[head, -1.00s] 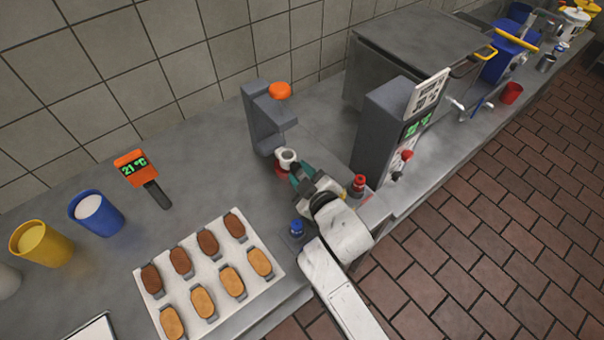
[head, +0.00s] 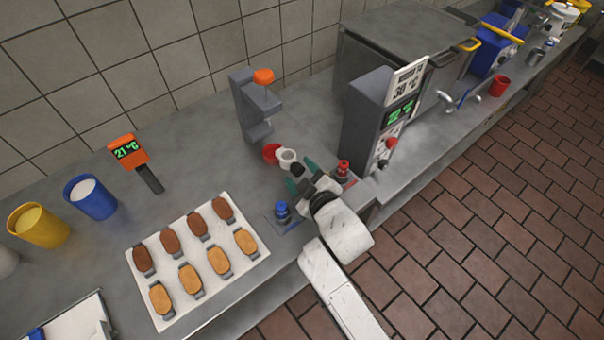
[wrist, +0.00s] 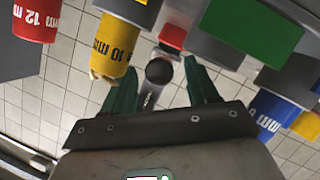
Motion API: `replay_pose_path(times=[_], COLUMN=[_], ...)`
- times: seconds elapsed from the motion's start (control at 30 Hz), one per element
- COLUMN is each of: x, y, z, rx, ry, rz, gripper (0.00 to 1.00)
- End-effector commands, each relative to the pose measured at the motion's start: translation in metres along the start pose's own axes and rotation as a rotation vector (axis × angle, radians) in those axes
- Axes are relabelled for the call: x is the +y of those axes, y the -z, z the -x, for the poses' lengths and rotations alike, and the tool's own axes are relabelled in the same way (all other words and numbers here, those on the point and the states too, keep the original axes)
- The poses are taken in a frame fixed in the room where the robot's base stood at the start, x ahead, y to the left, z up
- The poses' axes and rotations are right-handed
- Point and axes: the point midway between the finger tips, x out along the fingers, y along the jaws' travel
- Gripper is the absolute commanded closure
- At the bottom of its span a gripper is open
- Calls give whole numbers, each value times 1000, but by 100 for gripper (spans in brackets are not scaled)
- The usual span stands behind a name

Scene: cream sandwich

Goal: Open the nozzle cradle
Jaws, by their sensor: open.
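A small white ring-shaped piece (head: 288,156) stands out in front of a grey upright stand (head: 255,110) with an orange top; I take it to be the nozzle cradle. A dark round knob (head: 297,170) sits beside the ring, on its near side. My gripper (head: 301,176) is open, with its green fingers on either side of the knob. In the wrist view, the knob (wrist: 159,72) shows between the fingers, on a pale rod. A yellow nozzle marked 10 mm (wrist: 112,45), a red one marked 12 mm (wrist: 38,20) and a blue one (wrist: 268,115) hang around it.
A red cup-like piece (head: 271,153) lies left of the ring. Small blue (head: 283,210) and red (head: 343,170) objects flank my gripper. A grey machine (head: 375,120) with a display stands to the right. A tray of biscuits (head: 160,238) lies at front left.

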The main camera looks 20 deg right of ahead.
Motion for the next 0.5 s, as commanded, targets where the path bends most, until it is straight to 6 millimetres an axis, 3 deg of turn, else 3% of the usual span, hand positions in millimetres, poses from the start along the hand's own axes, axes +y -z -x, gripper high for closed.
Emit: replay_pose_path(times=[0.27, 0.5], x=[0, -1], y=[0, -1], z=[10, 51], rx=[0, 1], ry=[0, 1], rz=[-2, -2], gripper=[41, 41])
